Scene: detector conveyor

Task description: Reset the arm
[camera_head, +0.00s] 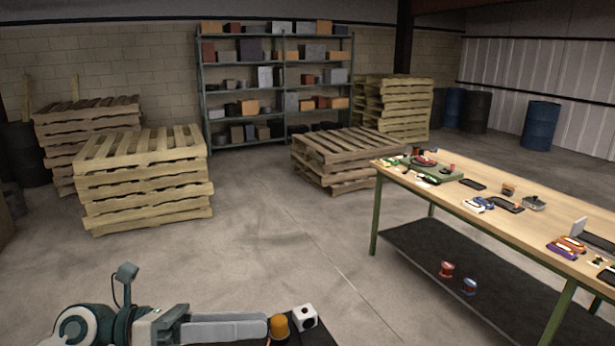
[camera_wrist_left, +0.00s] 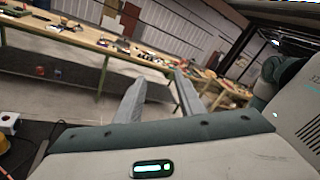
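My left arm comes in low at the left of the head view, and its gripper (camera_head: 262,326) points to the right, low over the floor side of the scene. In the left wrist view the two grey fingers of this gripper (camera_wrist_left: 158,84) stand apart with nothing between them. The floor and the work table show beyond them.
A long wooden work table (camera_head: 395,168) with small devices on top stands at the right, with a dark lower shelf (camera_head: 415,255). Pallet stacks (camera_head: 145,185), shelving (camera_head: 280,92) and barrels (camera_head: 541,125) stand behind. The middle floor (camera_head: 270,235) is clear.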

